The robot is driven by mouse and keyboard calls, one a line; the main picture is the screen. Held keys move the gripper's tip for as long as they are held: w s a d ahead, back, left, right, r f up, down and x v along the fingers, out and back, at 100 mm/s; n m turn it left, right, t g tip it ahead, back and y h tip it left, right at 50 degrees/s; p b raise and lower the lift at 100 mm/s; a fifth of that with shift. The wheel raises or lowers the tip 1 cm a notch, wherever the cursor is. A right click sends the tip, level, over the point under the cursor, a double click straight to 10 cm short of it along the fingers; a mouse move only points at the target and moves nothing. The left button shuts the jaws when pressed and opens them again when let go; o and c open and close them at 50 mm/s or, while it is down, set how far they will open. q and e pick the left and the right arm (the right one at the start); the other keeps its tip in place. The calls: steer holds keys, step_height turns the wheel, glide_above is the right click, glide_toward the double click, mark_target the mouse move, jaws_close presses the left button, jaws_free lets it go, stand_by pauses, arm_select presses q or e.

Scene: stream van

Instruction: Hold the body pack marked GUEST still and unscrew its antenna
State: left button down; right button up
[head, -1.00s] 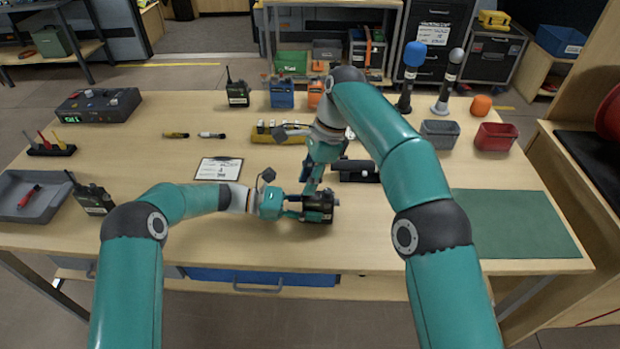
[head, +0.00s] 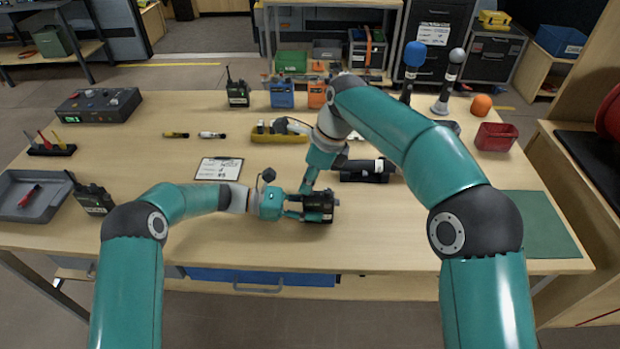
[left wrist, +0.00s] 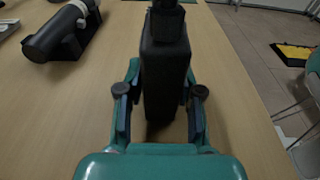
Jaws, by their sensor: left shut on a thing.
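A black body pack (head: 320,206) is held just above or on the table near its front middle; I cannot tell if it touches. My left gripper (head: 304,207) is shut on it from the left. In the left wrist view the pack (left wrist: 165,75) stands between the two fingers (left wrist: 160,96), and a narrower black part (left wrist: 168,8) shows at its far end, cut off by the frame edge. No GUEST marking is readable, and I cannot make out the antenna. My right gripper (head: 307,187) is just behind the pack; its fingertips are too small and hidden to judge.
A black cylinder with a pale band (head: 367,169) lies in a dark holder behind the pack. A labelled clipboard (head: 219,168), yellow tray (head: 278,137), radio with antenna (head: 93,197) and grey tray (head: 35,194) are around. The front right table is clear beside the green mat (head: 540,222).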

steer(key=shift+m, duration=1)
steer(key=m+t, duration=0.1)
steer(key=m, duration=0.3)
steer(key=shift+h, duration=0.4)
steer(key=shift+c, duration=0.3)
jaws_close()
